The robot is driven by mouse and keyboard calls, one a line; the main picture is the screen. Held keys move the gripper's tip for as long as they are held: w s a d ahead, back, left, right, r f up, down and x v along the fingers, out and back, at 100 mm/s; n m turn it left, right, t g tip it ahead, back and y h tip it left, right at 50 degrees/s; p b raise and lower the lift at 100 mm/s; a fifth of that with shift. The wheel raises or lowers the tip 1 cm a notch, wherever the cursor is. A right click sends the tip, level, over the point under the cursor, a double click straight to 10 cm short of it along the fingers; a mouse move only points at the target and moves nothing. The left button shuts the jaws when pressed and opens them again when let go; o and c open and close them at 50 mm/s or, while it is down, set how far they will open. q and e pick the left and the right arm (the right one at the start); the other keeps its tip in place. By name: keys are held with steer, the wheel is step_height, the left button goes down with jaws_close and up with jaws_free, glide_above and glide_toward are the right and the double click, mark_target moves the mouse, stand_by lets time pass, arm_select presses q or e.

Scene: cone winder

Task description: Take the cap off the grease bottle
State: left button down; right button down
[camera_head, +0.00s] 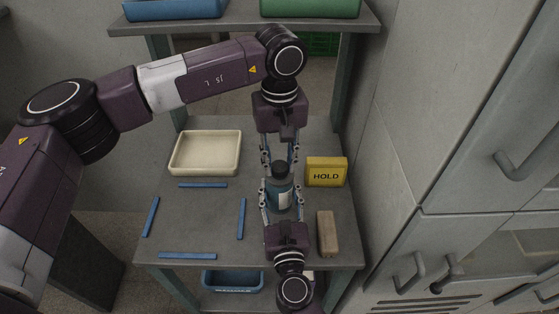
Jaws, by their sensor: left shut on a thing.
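The grease bottle (284,198), dark blue with a pale label, stands upright on the grey table. Its black cap (280,169) is on top. My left gripper (280,172) reaches in from the far side and is shut on the bottle, with a finger on each side. My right gripper (281,188) reaches in from the near side, its fingers left and right of the bottle. Whether the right fingers touch it I cannot tell. The fingers partly hide the bottle's sides.
A cream tray (174,160) stands left of the bottle. A yellow HOLD block (326,172) and a brown block (327,234) are on the right. Several blue strips (241,218) mark the table's left part. Grey cabinets (430,150) rise close on the right.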

arm_select(q)
steer(key=n, duration=1.4)
steer(key=shift+r, duration=0.1)
steer(key=n, duration=0.5)
steer(key=shift+n, duration=0.3)
steer(key=n, duration=1.2)
steer(key=shift+n, duration=0.3)
steer(key=n, duration=0.5)
steer(key=shift+w, duration=0.1)
steer(key=n, duration=0.5)
steer(key=shift+n, duration=0.3)
steer(key=n, duration=0.4)
steer(key=shift+r, duration=0.1)
